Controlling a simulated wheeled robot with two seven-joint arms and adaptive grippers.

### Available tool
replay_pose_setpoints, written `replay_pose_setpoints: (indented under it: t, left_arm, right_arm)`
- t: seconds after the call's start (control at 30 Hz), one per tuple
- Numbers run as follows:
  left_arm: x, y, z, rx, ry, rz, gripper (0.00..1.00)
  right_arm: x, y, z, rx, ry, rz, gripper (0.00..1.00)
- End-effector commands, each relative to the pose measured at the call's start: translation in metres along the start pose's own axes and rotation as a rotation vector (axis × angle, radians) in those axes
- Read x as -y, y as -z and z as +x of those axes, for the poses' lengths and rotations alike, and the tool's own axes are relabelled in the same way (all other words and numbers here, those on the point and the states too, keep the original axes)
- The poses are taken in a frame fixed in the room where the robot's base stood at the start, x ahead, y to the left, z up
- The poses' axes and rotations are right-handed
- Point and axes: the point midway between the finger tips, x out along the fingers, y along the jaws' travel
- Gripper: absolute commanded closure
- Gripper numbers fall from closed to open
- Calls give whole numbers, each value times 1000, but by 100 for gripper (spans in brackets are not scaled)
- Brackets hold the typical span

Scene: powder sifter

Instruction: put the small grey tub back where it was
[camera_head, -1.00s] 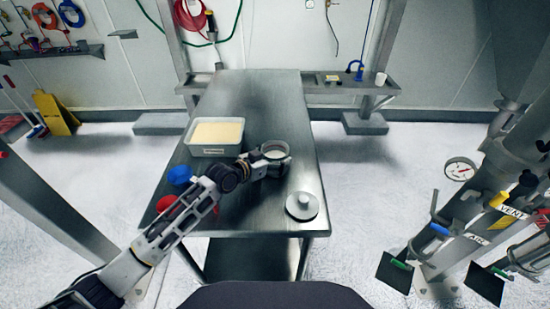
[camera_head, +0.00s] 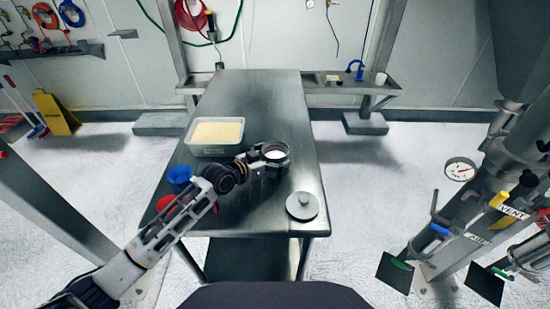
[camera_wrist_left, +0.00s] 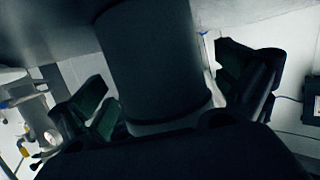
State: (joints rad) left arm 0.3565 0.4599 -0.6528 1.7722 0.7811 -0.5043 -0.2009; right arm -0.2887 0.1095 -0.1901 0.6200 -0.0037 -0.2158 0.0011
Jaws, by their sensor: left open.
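The small grey tub (camera_head: 274,155) is round, with pale contents showing in its open top. It is upright at the middle of the steel table (camera_head: 255,100); the arm and fingers hide part of its side. My left gripper (camera_head: 276,160) is open, with its dark fingers around the tub. In the left wrist view the tub (camera_wrist_left: 150,60) is a large dark cylinder between the two spread fingers of the gripper (camera_wrist_left: 165,88), with a gap showing beside the right finger. My right gripper is not in view.
A pale bin of yellow powder (camera_head: 217,133) stands at the table's left. A blue bowl (camera_head: 179,174) and a red bowl (camera_head: 166,203) lie beside my left arm. A grey knobbed lid (camera_head: 302,206) is near the front right. The table's back half is clear.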

Motion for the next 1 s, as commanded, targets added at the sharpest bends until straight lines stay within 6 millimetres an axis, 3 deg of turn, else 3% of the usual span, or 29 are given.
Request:
replay_pose_setpoints:
  t: [0.3, 0.6, 1.0]
  left_arm:
    - [0, -1, -32, 1, 1, 1, 0]
    - [0, 0, -56, 0, 1, 0, 0]
    - [0, 0, -64, 0, 0, 0, 0]
  right_arm:
    - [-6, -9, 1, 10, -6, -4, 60]
    - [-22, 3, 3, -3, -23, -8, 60]
    - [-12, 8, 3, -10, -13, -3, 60]
